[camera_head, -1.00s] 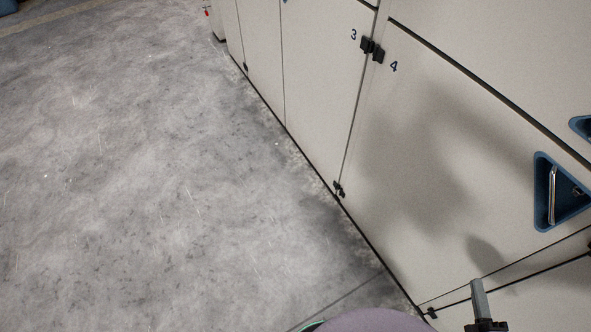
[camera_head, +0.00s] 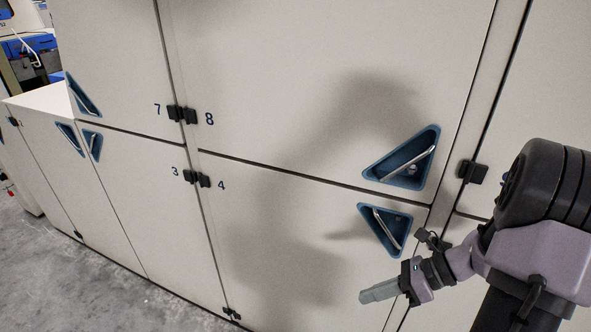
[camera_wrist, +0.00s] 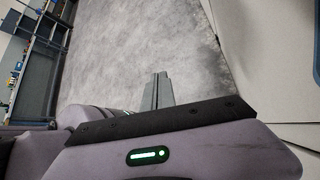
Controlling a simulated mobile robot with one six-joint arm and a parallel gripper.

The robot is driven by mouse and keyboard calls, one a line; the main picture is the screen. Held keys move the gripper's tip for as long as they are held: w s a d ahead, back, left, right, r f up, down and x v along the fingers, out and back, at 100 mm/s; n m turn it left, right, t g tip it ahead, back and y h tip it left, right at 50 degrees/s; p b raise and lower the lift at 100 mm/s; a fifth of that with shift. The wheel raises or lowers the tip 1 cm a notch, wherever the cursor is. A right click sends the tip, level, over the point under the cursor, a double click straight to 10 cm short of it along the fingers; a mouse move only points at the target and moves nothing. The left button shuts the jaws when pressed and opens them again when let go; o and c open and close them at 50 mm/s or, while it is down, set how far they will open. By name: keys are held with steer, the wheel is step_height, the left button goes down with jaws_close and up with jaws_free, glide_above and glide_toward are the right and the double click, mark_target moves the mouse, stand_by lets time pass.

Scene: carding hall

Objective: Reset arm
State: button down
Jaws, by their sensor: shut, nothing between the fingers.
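My gripper (camera_head: 364,297) is at the lower right of the head view, with its grey fingers together and nothing between them. It points left in front of the cabinet door marked 4, below that door's blue triangular handle recess (camera_head: 384,229). I cannot tell whether it touches the door. In the wrist view the closed fingers (camera_wrist: 157,76) point over bare grey floor, with the cabinet front to the right. My arm is folded at the right edge of the head view.
Pale cabinets (camera_head: 270,70) with doors marked 3, 4, 7 and 8 fill most of the head view. Door 8 has a blue handle recess (camera_head: 403,158). Black hinges (camera_head: 473,172) stick out. Grey floor (camera_head: 60,285) is clear at lower left. Blue-framed equipment (camera_wrist: 38,60) stands left in the wrist view.

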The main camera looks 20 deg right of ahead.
steer(key=s+a+r+n+h, duration=0.4)
steer(key=a+r+n, duration=0.4)
steer(key=a+n, duration=0.2)
steer(key=s+a+r+n+t+h, duration=0.1)
steer(key=s+a+r+n+h, duration=0.2)
steer(key=a+r+n, duration=0.6)
steer(key=s+n, duration=0.1)
steer(key=n, duration=0.4)
steer(key=shift+a+t+h, duration=0.3)
steer(key=shift+a+h, duration=0.05)
steer(key=shift+h, duration=0.05)
